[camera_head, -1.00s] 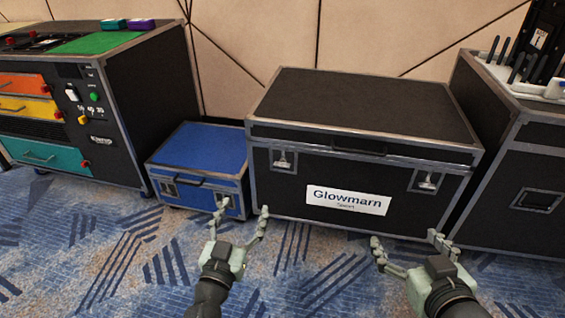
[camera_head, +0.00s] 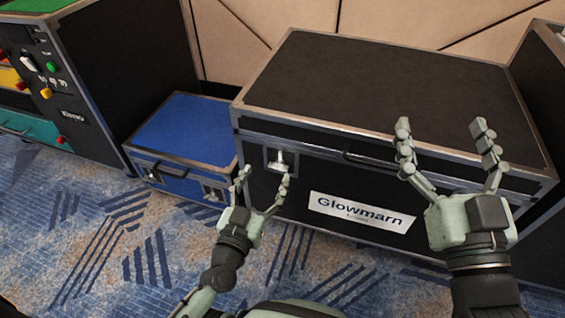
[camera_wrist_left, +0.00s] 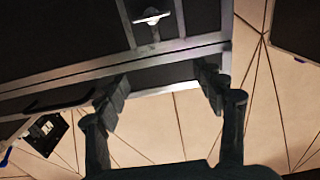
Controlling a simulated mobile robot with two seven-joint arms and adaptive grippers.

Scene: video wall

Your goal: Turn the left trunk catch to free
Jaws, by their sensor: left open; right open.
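The black trunk (camera_head: 390,85) with the "Glowmarn" label (camera_head: 362,212) stands closed on the carpet. Its left catch (camera_head: 280,160) is a silver piece in a recessed plate on the front face, near the left corner. The catch also shows at the top of the left wrist view (camera_wrist_left: 152,18), its wing lying roughly crosswise to its stem. My left gripper (camera_head: 263,180) is open and empty, just below and in front of the catch; contact cannot be told. My right gripper (camera_head: 443,130) is open and empty, before the trunk's right part. The right catch is hidden behind it.
A small blue case (camera_head: 190,130) stands directly left of the trunk. A black drawer unit (camera_head: 120,70) stands further left, and another black case (camera_head: 545,75) stands on the right. The trunk's front handle (camera_head: 370,160) is between the catches. Carpet in front is clear.

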